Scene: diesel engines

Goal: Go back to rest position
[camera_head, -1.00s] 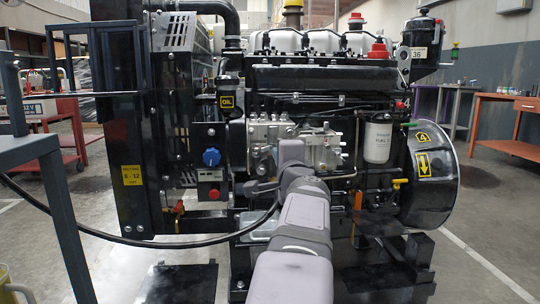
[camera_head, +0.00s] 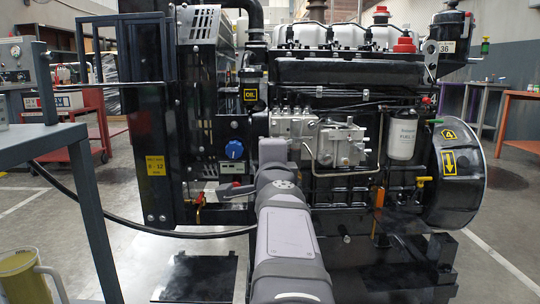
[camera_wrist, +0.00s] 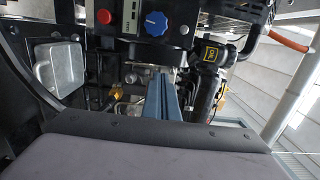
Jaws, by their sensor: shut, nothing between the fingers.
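My gripper (camera_wrist: 162,82) shows in the wrist view as two blue-grey fingers pressed together, with nothing between them. In the head view my arm rises from the bottom centre in front of the black diesel engine (camera_head: 350,75), and I cannot make out the fingertips there. A blue knob (camera_head: 234,149) sits on the engine's left side, left of the arm's upper end. In the wrist view the blue knob (camera_wrist: 156,23) and a red button (camera_wrist: 103,16) lie beyond the fingertips, near the top. My gripper looks apart from them, though depth is hard to judge.
A grey metal table (camera_head: 45,140) stands close at left, with a yellowish jug (camera_head: 25,277) below. A red cart (camera_head: 75,140) is behind it. A black drum-like housing (camera_head: 458,178) juts out at the engine's right. Open floor lies at far right.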

